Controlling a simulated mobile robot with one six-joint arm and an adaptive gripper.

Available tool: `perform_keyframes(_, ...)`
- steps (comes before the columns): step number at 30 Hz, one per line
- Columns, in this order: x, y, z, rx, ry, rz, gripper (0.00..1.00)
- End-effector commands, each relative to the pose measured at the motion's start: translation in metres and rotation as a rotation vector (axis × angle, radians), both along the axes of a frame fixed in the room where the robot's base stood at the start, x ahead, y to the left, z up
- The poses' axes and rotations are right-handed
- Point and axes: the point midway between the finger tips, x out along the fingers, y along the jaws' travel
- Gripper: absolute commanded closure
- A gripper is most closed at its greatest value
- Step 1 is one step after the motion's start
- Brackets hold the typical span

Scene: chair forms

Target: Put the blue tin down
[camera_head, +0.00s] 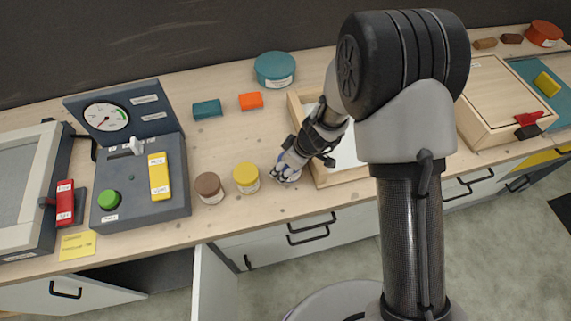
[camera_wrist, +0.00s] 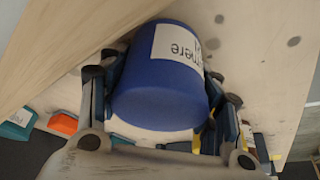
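The blue tin (camera_wrist: 160,88) with a white label fills the middle of the wrist view. The fingers of my gripper (camera_wrist: 160,100) lie against both its sides, shut on it. In the head view my gripper (camera_head: 285,173) is low over the wooden worktop, just left of the open wooden tray (camera_head: 316,172) and right of the yellow tin (camera_head: 246,178). The tin is mostly hidden by my gripper there, with only a little blue and white showing. I cannot tell whether its base touches the worktop.
A brown tin (camera_head: 209,188) stands left of the yellow one. A large teal tin (camera_head: 275,69), an orange block (camera_head: 251,101) and a teal block (camera_head: 207,109) are farther back. A grey control box (camera_head: 133,213) is at left. The worktop (camera_head: 245,133) between is clear.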

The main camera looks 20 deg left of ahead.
Motion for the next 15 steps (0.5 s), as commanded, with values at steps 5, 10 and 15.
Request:
perform_keyframes(5, 0.0000, 0.0001, 0.0006, 0.000, 0.000, -0.001, 0.28)
perform_keyframes(10, 0.0000, 0.0001, 0.0006, 0.000, 0.000, -0.001, 0.24)
perform_keyframes(15, 0.0000, 0.0001, 0.0006, 0.000, 0.000, -0.001, 0.24)
